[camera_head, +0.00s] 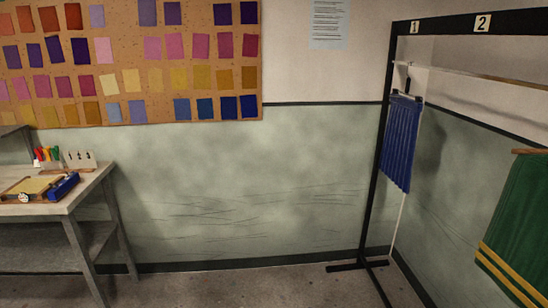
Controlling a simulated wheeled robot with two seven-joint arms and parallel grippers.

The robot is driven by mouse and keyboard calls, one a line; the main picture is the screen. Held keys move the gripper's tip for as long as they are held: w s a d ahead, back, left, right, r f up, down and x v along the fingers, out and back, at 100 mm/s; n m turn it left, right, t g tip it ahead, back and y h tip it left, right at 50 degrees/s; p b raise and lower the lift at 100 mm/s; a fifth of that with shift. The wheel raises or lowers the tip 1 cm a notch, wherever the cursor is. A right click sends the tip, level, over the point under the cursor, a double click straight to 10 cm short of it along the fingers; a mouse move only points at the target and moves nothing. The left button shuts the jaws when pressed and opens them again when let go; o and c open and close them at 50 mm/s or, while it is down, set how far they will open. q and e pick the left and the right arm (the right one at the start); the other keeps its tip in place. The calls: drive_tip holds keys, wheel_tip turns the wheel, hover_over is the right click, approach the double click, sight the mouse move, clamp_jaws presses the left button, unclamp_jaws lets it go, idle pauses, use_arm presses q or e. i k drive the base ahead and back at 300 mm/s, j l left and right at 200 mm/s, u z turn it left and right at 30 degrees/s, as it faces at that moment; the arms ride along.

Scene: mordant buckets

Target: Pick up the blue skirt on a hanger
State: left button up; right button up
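The blue skirt (401,143) is pleated and hangs on a hanger (407,96) from the rail of a black rack, at the right of the head view. It hangs below the number 1 tag, close to the rack's left upright. Its lower edge is well above the floor. Neither of my grippers shows in this view, and nothing is touching the skirt.
The black rack (376,180) has a foot on the floor and tags 1 and 2 on top. A green cloth with yellow stripes (517,230) hangs at the right edge. A grey table (85,187) with small items stands at left. The floor between is clear.

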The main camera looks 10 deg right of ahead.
sight(396, 162)
drive_tip(key=i+z, duration=0.2)
drive_tip(key=i, duration=0.35)
drive_tip(key=i+j+z, duration=0.2)
drive_tip(key=i, duration=0.3)
drive_tip(key=i+z, duration=0.25)
drive_tip(key=i, duration=0.25)
drive_tip(key=i+l+z, duration=0.1)
drive_tip(key=i+z, duration=0.5)
drive_tip(key=z, duration=0.25)
drive_tip(key=i+z, duration=0.4)
drive_tip(key=k+j, duration=0.05)
drive_tip(key=k, duration=0.05)
